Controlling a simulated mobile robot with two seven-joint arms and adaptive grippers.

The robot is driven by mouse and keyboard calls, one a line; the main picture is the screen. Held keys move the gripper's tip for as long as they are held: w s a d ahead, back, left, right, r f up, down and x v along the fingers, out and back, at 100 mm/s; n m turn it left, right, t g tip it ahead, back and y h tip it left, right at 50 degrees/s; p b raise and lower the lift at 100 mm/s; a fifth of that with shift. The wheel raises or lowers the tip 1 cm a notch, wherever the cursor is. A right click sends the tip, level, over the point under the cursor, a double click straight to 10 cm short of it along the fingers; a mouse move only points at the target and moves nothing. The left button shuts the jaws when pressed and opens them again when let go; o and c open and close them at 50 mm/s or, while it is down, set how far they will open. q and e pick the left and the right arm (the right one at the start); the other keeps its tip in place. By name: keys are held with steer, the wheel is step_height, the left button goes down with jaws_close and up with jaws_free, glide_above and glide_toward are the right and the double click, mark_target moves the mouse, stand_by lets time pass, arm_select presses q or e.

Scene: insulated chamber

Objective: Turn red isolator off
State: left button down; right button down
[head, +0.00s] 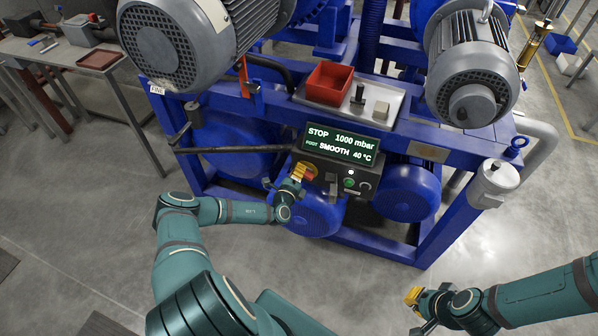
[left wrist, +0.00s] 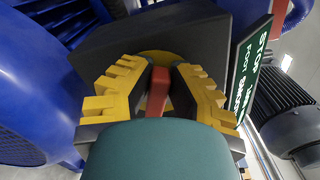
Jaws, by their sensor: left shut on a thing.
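The red isolator (left wrist: 158,92) is a red handle on a round yellow plate, on the dark control box (head: 343,173). In the left wrist view the handle stands between the yellow fingers of my left gripper (left wrist: 157,88), which is shut on it. In the head view my left gripper (head: 297,180) is at the left end of the control box and hides part of the isolator (head: 310,172). My right gripper (head: 414,299) is away from the machine at the lower right; its yellow fingertips are too small to judge.
A display (head: 341,146) above the box reads STOP, 1000 mbar, SMOOTH, 40 °C. A green button (head: 349,183) and a lever are right of my left gripper. A red tray (head: 330,83) sits on the blue frame above. A side table (head: 60,48) stands at left. Open floor lies at lower right.

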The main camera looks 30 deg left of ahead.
arm_select(q)
steer(key=shift+w+a+f+n+b, duration=0.15)
steer(key=shift+n+b, duration=0.2)
steer(key=shift+n, duration=0.8)
steer(key=shift+s+a+f+n+b, duration=0.1)
steer(key=shift+n+b, duration=0.25)
steer(key=shift+n, duration=0.8)
steer(key=c, duration=0.9)
jaws_free()
steer(key=shift+d, duration=0.1)
steer(key=shift+w+f, duration=0.1)
steer(key=shift+f, duration=0.1)
steer(key=v, duration=1.2)
